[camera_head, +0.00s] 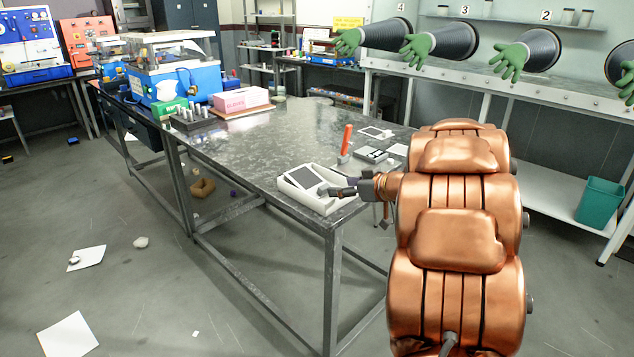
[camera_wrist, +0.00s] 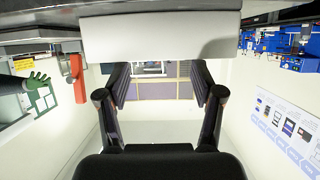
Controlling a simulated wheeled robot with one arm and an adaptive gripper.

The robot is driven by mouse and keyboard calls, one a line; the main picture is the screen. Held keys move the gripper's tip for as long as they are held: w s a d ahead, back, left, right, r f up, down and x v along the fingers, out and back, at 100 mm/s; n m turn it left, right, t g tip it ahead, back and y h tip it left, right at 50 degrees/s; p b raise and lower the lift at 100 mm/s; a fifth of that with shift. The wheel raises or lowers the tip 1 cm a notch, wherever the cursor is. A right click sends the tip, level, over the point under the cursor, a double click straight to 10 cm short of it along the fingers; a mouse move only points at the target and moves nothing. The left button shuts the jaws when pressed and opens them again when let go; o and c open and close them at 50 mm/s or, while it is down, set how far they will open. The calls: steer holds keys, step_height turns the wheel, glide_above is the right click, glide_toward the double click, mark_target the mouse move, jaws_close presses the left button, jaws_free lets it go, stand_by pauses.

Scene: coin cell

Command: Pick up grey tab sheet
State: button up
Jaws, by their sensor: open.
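My gripper (camera_head: 343,191) reaches over the right side of a white tray at the near corner of the metal table. A flat sheet with a dark grey face and pale border (camera_head: 304,177) lies tilted in the tray; I cannot tell whether it is the grey tab sheet. In the wrist view my gripper (camera_wrist: 160,78) is open, its two dark fingers apart with no object clearly held between them. A pale block or wall (camera_wrist: 160,38) crosses the view above the fingers.
The white tray (camera_head: 327,209) sits at the table edge. An orange-handled tool (camera_head: 346,141), a small grey box (camera_head: 370,155) and a white-framed sheet (camera_head: 375,132) lie behind it. A pink box (camera_head: 240,100) and blue machine (camera_head: 172,80) stand farther left. The table middle (camera_head: 255,140) is clear.

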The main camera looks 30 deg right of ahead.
mark_target(325, 187)
steer(key=shift+p+x, duration=0.6)
steer(key=shift+x, duration=3.1)
steer(key=shift+s, duration=0.1)
steer(key=shift+c, duration=0.2)
steer(key=c, duration=1.1)
